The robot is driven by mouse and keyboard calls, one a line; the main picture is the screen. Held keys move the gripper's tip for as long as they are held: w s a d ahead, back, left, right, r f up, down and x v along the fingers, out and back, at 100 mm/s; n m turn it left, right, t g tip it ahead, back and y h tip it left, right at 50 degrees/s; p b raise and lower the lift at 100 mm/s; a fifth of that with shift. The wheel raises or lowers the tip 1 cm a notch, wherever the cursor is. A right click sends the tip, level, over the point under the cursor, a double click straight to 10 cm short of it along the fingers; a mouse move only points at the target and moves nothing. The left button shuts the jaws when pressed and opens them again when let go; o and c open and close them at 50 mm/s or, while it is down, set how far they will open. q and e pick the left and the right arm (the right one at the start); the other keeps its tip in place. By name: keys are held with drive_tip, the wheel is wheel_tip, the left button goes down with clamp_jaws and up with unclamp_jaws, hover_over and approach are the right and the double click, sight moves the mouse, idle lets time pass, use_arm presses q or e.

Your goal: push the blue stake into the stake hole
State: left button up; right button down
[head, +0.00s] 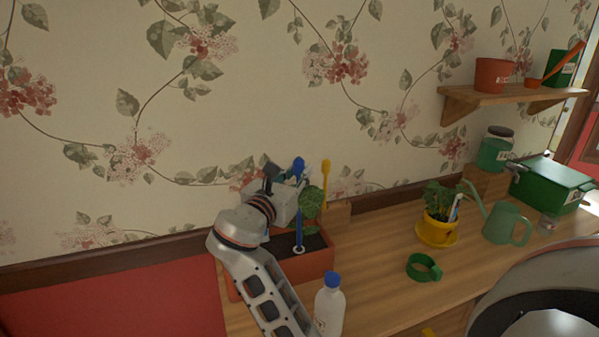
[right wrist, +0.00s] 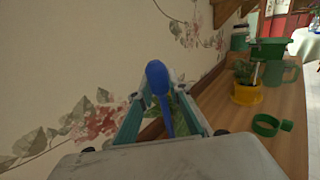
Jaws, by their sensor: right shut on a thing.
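The blue stake (head: 299,225) stands upright over the terracotta planter box (head: 318,262); its round-topped blue head also shows in the right wrist view (right wrist: 157,78). My right gripper (head: 296,175) is shut on the stake near its top, with the teal fingers on either side of it. The stake's lower end meets a small white ring (head: 299,251), seemingly the stake hole, in the dark soil. I cannot tell how deep the tip is. A yellow stake (head: 325,182) stands to the right, beside a leafy plant (head: 312,203). My left gripper is not in view.
A white bottle (head: 329,310) with a blue cap stands in front of the planter. A green ring-shaped item (head: 424,267), a yellow pot (head: 437,230), a watering can (head: 507,224) and a green box (head: 551,185) are to the right. The wallpapered wall (head: 250,90) is close behind.

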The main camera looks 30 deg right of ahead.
sight(300, 158)
drive_tip(key=shift+f+b, duration=0.55)
drive_tip(key=shift+f, duration=1.5)
drive_tip(key=c, duration=1.8)
unclamp_jaws()
wheel_tip(300, 158, up, 10)
drive_tip(key=shift+r, duration=0.1)
